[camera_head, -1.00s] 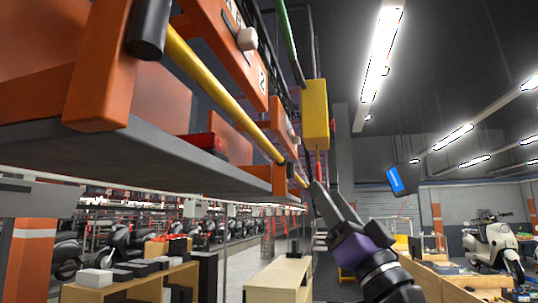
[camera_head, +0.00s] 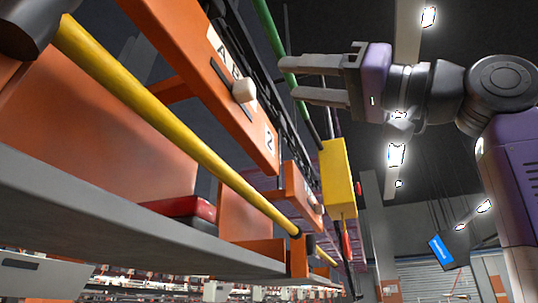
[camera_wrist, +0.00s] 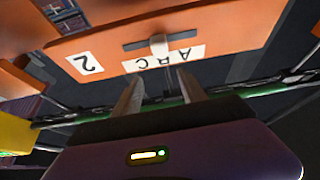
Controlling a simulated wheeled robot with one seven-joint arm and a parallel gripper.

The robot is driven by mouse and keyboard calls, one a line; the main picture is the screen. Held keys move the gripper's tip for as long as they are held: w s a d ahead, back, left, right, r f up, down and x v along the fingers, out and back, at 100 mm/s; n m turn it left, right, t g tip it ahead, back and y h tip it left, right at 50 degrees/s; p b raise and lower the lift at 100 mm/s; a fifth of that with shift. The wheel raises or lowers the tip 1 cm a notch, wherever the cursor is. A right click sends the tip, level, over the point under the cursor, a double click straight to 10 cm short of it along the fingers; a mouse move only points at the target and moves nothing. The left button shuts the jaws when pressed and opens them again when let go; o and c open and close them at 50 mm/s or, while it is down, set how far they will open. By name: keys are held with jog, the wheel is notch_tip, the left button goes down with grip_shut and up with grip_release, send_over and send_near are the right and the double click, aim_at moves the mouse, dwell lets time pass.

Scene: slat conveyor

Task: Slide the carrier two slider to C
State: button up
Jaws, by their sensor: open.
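The carrier two slider is a pale knob (camera_head: 244,90) on an orange panel (camera_head: 200,75) marked "2", with a white letter strip beside its slot. In the wrist view the panel is upside down, and the knob (camera_wrist: 158,46) stands near the middle of the dark slot, overlapping the letter strip (camera_wrist: 180,55). Its exact letter is hard to tell. My gripper (camera_head: 288,79) is open and empty, to the right of the panel in the head view. In the wrist view its fingertips (camera_wrist: 158,78) point at the panel, with the knob ahead between their lines, apart from them.
A green pole (camera_wrist: 250,90) passes close to my fingers. A yellow rail (camera_head: 150,115) runs along the conveyor's near side. A yellow box (camera_head: 338,180) hangs beyond. Another orange carrier panel (camera_head: 300,195) follows further along. A red box (camera_head: 185,208) lies on the grey shelf.

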aim_at(254, 84)
jog(key=shift+g+h, duration=0.4)
jog(key=p+x, duration=0.1)
jog(key=x, duration=0.1)
jog(key=f+p+x, duration=0.1)
jog(key=x, duration=0.2)
jog(key=p+x, duration=0.1)
jog(key=x, duration=0.2)
jog(key=shift+s+a+f, duration=0.1)
jog(key=shift+a+f, duration=0.15)
jog(key=shift+a, duration=0.05)
grip_shut()
dwell(0.9)
